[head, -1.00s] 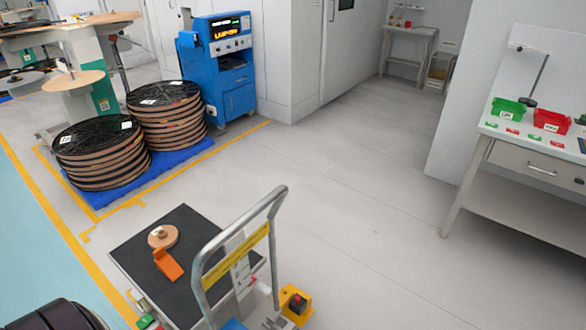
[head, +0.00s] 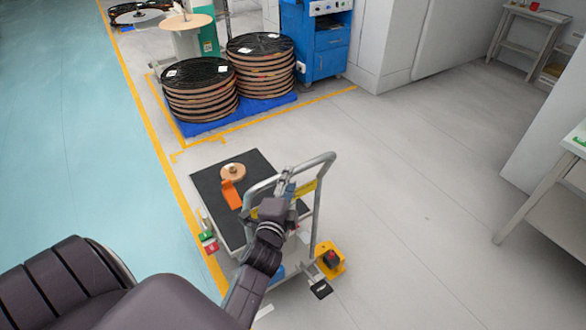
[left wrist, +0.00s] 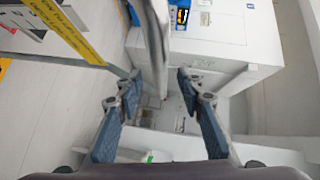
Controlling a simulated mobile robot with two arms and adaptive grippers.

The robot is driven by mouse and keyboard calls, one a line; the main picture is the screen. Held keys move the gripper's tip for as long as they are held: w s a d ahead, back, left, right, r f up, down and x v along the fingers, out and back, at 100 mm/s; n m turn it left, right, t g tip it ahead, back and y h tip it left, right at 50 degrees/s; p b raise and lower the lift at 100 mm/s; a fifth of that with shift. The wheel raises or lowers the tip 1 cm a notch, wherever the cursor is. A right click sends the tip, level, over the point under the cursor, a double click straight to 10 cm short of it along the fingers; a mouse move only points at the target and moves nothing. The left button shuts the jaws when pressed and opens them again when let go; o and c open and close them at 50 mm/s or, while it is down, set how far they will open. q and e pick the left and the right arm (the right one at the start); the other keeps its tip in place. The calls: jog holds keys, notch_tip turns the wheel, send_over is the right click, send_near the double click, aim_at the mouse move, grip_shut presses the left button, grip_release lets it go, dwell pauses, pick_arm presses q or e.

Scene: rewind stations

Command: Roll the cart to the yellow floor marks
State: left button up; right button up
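The cart (head: 205,190) has a dark flat deck and a grey tube handle (head: 325,165) with a yellow label. My right gripper is not in view.
A wooden disc (head: 233,172) and an orange piece (head: 231,194) lie on the deck. Stacked reels (head: 200,92) stand on a blue pallet (head: 205,127) behind the marks. A blue cabinet (head: 318,45) stands behind. Grey floor (head: 420,190) right of the cart is clear.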

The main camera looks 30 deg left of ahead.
pick_arm(q)
jog(key=x, duration=0.3)
jog(key=shift+w, duration=0.4)
jog(key=shift+p+x, duration=0.35)
jog(key=shift+x, duration=0.4)
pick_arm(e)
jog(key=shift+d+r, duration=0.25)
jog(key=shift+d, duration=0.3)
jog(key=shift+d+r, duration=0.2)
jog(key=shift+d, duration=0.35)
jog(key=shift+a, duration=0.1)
pick_arm(q)
jog(key=shift+f, duration=0.1)
grip_shut()
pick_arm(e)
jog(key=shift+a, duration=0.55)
